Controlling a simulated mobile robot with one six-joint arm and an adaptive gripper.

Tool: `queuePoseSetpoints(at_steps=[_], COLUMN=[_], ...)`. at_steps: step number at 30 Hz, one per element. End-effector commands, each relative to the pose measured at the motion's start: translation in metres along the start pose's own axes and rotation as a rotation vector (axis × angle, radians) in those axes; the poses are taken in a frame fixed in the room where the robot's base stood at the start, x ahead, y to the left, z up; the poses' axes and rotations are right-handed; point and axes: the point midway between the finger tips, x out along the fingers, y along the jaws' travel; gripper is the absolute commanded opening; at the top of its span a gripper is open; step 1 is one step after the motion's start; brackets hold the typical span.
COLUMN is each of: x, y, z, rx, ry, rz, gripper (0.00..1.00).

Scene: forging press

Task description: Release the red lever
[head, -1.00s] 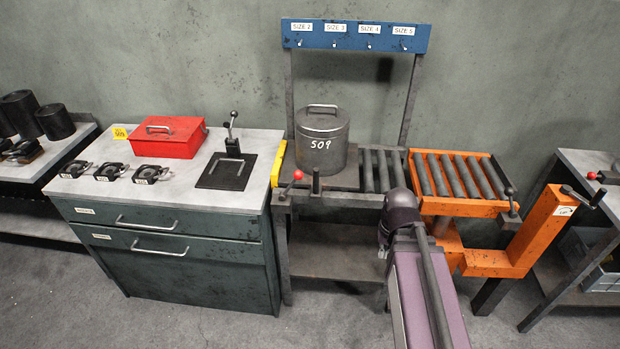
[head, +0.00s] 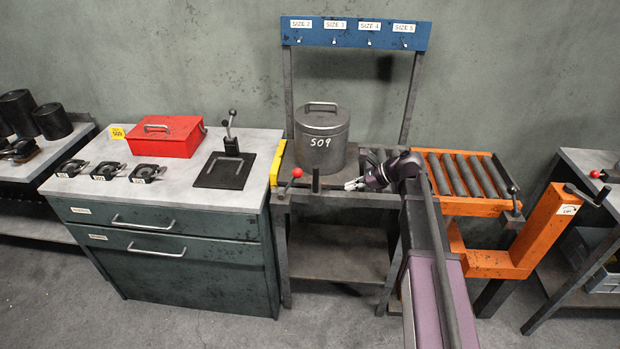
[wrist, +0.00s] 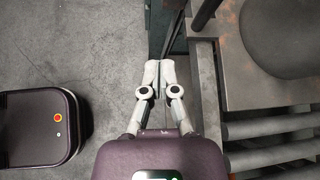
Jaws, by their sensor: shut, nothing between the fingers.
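The red lever (head: 297,172) has a round red knob and stands at the front left edge of the grey roller bench (head: 345,197). My gripper (head: 350,185) is at the front edge of that bench, to the right of the lever, pointing left. It is apart from the knob, with a short dark upright handle (head: 316,181) between them. In the wrist view my gripper (wrist: 160,68) has its fingertips together with nothing between them, beside the bench edge. The red knob does not show in the wrist view.
A grey lidded pot marked 509 (head: 322,140) stands on the bench behind the lever. Rollers lie to its right, then an orange roller stand (head: 470,207). A drawer cabinet (head: 165,245) with a red box (head: 166,137) stands left. Another red knob (head: 594,174) is far right.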

Motion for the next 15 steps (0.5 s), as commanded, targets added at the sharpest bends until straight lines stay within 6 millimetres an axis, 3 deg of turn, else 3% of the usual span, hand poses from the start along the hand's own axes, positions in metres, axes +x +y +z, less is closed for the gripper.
queuePoseSetpoints(at_steps=[1,6,15], x=[0.000,-0.004,-0.005], y=[-0.013,-0.030,-0.035], z=[0.002,0.011,0.015], rx=[0.059,0.203,0.255], ry=[-0.035,-0.122,-0.154], rz=[-0.010,-0.022,-0.023], gripper=[0.00,0.00,0.00])
